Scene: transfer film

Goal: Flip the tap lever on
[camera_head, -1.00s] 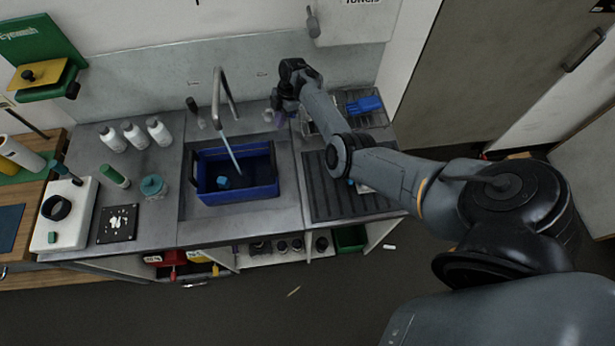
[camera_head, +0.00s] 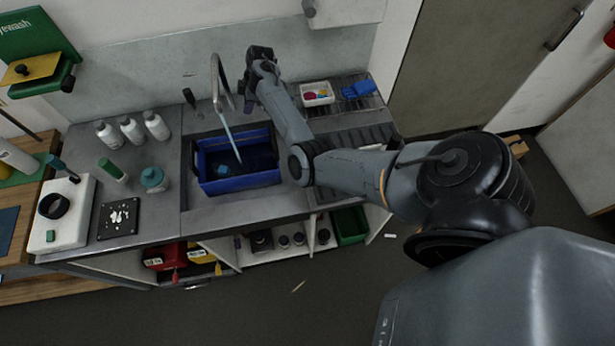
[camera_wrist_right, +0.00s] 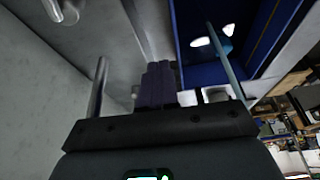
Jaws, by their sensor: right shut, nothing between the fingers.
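The tap (camera_head: 217,75) is a tall curved metal spout at the back of the sink. A pale blue streak that looks like water runs from it into the blue bin (camera_head: 240,183). A dark upright lever (camera_head: 190,97) stands left of the spout. My right gripper (camera_head: 247,106) is close to the right of the spout, pointing down at the back of the counter. In the right wrist view its dark purple fingers (camera_wrist_right: 158,85) are together and hold nothing. A grey metal rod (camera_wrist_right: 98,88) stands left of them. Any part behind the gripper is hidden. My left gripper is out of view.
White bottles (camera_head: 131,130) stand left of the sink, with a teal-lidded jar (camera_head: 153,179) in front. A white tray (camera_head: 317,93) with coloured items and a blue object (camera_head: 358,90) are at the back right. My right arm crosses the right drainboard.

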